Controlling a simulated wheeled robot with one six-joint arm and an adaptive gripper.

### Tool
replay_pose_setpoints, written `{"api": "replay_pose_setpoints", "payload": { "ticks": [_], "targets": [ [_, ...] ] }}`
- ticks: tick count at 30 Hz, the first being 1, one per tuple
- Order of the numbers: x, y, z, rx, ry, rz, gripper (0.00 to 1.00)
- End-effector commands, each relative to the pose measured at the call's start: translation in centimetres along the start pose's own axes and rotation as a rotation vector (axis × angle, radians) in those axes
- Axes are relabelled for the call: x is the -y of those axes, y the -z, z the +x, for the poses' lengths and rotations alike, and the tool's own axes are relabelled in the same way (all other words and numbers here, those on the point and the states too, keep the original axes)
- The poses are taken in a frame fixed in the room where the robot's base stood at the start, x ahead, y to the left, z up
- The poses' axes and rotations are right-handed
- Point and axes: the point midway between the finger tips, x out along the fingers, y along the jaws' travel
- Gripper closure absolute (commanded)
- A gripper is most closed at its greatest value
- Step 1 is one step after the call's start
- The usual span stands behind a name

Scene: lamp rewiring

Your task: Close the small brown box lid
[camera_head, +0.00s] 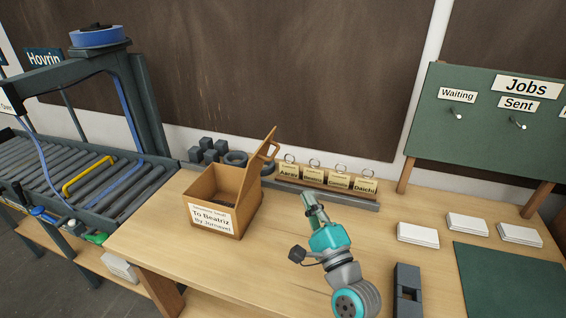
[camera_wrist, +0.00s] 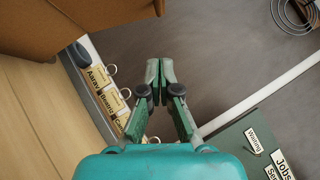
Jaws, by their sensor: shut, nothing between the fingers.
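The small brown box (camera_head: 203,190) stands on the bench with a white label reading "To Beatriz" on its front. Its lid (camera_head: 258,160) is open, tilted up and outward from the box's right side, with a slot near its top edge. Something dark lies inside the box. My gripper (camera_head: 311,200) is to the right of the lid, apart from it, above the bench. In the wrist view the gripper (camera_wrist: 160,72) has its fingertips together and nothing between them. A brown part of the box or lid (camera_wrist: 85,22) fills that view's upper left.
A rack of name tags (camera_head: 322,178) stands behind my gripper. Dark blocks (camera_head: 207,149) sit behind the box. A roller conveyor (camera_head: 70,180) is at left. White card stacks (camera_head: 418,234), a green mat (camera_head: 512,275) and a dark holder (camera_head: 407,288) are at right.

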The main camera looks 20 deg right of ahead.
Motion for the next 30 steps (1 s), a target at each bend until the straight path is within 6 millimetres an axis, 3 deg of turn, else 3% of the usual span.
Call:
{"api": "replay_pose_setpoints", "payload": {
  "ticks": [15, 21, 30],
  "targets": [
    [0.1, -0.2, 8.4, 0.002, 0.001, -0.003, 1.00],
    [0.0, -1.9, 9.8, 0.001, 0.001, -0.003, 1.00],
    [0.0, -2.8, 10.8, -0.001, 0.001, -0.003, 1.00]
  ]
}}
